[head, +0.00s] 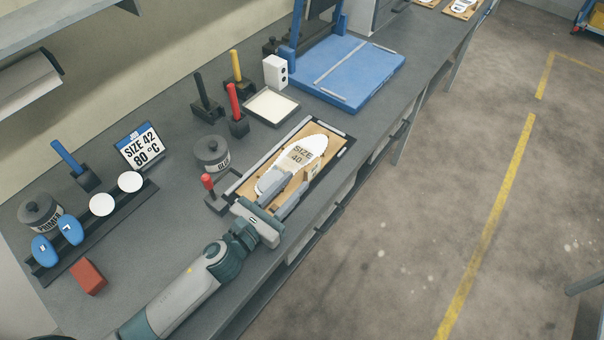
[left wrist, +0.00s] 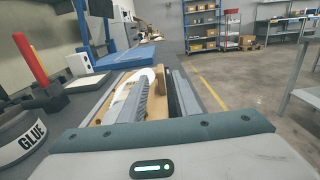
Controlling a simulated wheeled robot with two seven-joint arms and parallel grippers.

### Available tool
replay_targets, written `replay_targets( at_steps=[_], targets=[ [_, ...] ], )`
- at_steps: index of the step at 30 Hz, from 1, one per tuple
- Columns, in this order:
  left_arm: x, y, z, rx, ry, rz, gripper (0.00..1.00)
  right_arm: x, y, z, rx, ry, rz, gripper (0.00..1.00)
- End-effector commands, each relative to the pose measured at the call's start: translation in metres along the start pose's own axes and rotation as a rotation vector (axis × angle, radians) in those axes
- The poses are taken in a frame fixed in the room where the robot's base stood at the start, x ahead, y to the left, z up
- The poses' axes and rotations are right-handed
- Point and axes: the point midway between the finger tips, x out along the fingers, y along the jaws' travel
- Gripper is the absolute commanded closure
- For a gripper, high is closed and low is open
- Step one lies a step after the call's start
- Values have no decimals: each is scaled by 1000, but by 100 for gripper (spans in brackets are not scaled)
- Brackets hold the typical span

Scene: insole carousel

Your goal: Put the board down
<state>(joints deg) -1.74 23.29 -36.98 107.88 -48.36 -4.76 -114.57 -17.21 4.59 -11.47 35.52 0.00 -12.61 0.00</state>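The board (head: 325,150) is light wood. It carries a white insole shape (head: 306,143) marked SIZE 40 and an upright wooden block (head: 311,173). It lies flat inside a dark frame (head: 345,148) with grey side strips on the bench. My left gripper (head: 298,176) reaches low over the near end of the board. Its two fingers stand apart, with the wooden block (left wrist: 162,78) between or just past the tips in the left wrist view. I see a gap between the fingers, and contact with the block is not clear. My right gripper is not in view.
A GLUE pot (head: 212,155) and a red-handled tool (head: 209,183) stand left of the frame. A white pad tray (head: 271,106) and a blue press base (head: 347,72) are behind it. A carousel strip (head: 92,228) lies left. The bench's front edge is close on the right.

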Motion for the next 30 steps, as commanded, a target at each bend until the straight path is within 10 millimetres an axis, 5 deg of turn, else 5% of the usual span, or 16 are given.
replay_targets(
  at_steps=[10, 30],
  targets=[
    [-46, 0, -1, -1, 0, 1, 71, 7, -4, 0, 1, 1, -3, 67],
    [-50, 0, 0, 1, 0, 0, 71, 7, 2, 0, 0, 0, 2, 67]
  ],
)
